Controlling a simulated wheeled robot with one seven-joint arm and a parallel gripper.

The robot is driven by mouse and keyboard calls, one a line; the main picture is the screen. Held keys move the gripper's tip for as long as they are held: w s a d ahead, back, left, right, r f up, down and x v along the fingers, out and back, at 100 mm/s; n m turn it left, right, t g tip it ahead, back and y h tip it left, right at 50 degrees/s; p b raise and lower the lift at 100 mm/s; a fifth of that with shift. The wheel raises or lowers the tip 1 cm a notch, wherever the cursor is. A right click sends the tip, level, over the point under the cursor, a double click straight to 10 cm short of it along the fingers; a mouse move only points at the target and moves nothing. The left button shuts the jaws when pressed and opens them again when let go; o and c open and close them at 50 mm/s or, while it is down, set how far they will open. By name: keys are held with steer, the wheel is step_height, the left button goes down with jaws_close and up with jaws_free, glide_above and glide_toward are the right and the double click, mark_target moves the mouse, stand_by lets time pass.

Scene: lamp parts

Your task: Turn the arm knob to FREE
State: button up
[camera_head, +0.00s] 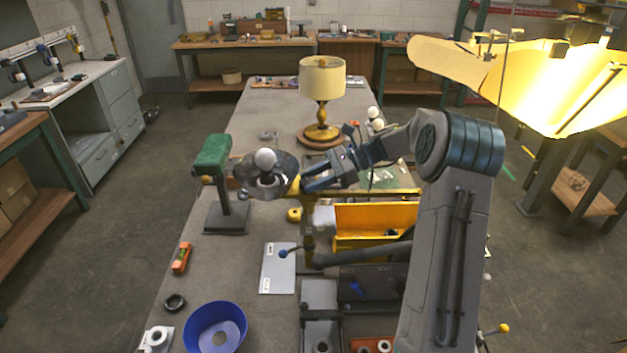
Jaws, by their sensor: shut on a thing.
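My gripper (306,184) reaches in from the right, with its fingers closed just right of the grey lamp head (281,168) and its white bulb (265,158). The fingers are at the top of an upright post (308,232), level with a yellow bar (375,193). What they hold is small and hidden by them; from its place I take it to be the arm knob. Its setting cannot be read. A yellow knob (294,214) sits lower, beside the post. A pale plate with two small labels (277,275) lies below; their words are unreadable.
A blue-tipped lever (284,253) overhangs the plate. A green-topped stand (212,160) is close on the left, a yellow bin (370,216) on the right. A blue bowl (214,328) is at the front. A shaded lamp (322,82) stands behind.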

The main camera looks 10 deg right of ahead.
steer(key=n+g, duration=0.4)
steer(key=g, duration=0.1)
steer(key=shift+w+h, duration=0.3)
steer(key=shift+h, duration=0.1)
steer(key=shift+w+a+n+g+h, duration=0.15)
steer(key=shift+n+g+h, duration=0.65)
steer(key=shift+n+g, duration=0.6)
steer(key=shift+n, duration=0.3)
steer(key=shift+r, duration=0.1)
steer(key=o, duration=1)
steer(key=shift+m+t, duration=0.3)
steer(key=shift+m, duration=0.1)
